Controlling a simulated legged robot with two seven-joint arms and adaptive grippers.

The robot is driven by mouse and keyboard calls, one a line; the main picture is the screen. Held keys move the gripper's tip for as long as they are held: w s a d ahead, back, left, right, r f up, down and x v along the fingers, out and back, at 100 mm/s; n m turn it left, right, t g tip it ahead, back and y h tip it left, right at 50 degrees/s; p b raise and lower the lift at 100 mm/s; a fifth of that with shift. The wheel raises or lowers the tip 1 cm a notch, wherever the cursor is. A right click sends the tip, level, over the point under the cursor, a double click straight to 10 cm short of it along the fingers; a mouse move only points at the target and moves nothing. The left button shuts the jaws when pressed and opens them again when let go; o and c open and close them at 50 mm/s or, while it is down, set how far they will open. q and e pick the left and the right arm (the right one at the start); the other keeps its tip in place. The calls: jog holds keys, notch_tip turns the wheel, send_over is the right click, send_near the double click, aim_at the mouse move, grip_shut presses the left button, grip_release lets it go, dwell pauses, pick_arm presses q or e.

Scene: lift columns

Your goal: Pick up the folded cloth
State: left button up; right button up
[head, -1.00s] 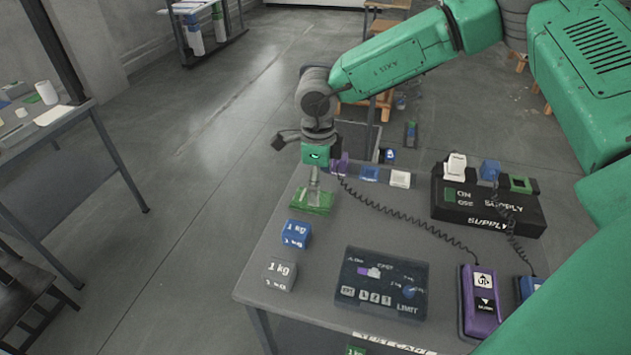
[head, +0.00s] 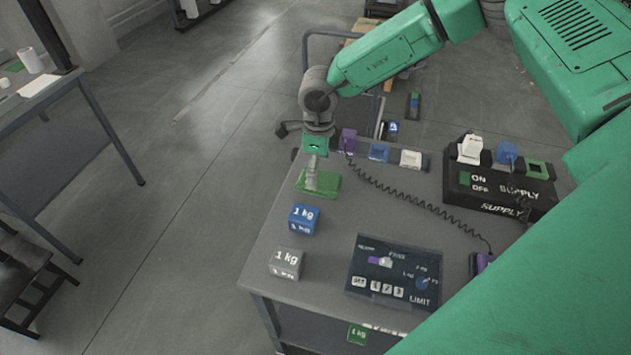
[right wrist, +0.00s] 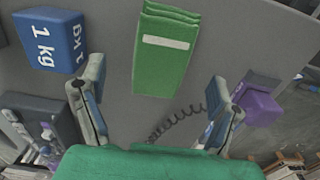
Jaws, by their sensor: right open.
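The folded cloth (head: 328,185) is green and lies flat near the far left corner of the grey table. In the right wrist view the cloth (right wrist: 165,55) shows its layered folds and a pale strip, ahead of and between my fingers. My right gripper (head: 312,180) points down over the cloth in the head view, partly covering it. In the right wrist view the right gripper (right wrist: 150,95) has its two fingers spread wide with nothing between them. Whether the fingertips touch the table cannot be told. My left gripper is not in view.
A blue 1 kg block (head: 303,219) and a grey 1 kg block (head: 286,263) stand nearer on the table (head: 262,250). A purple block (head: 347,141) stands behind the cloth. A control panel (head: 388,275), a black supply box (head: 498,190) and a coiled cable (head: 420,203) are to the right.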

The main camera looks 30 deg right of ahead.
aim_at(319, 177)
jog(key=f, duration=0.5)
jog(key=shift+w+d+f, duration=0.1)
jog(key=shift+d, duration=0.3)
jog(key=shift+a, duration=0.15)
jog(key=shift+a+r, duration=0.2)
jog(key=shift+a, duration=0.1)
jog(key=c, duration=1.2)
jog(key=shift+d+r, duration=0.25)
jog(key=shift+r, duration=0.15)
jog(key=r, duration=0.9)
jog(key=shift+a+r, duration=0.1)
jog(key=shift+a, duration=0.1)
jog(key=shift+o, duration=0.3)
jog(key=shift+d, duration=0.2)
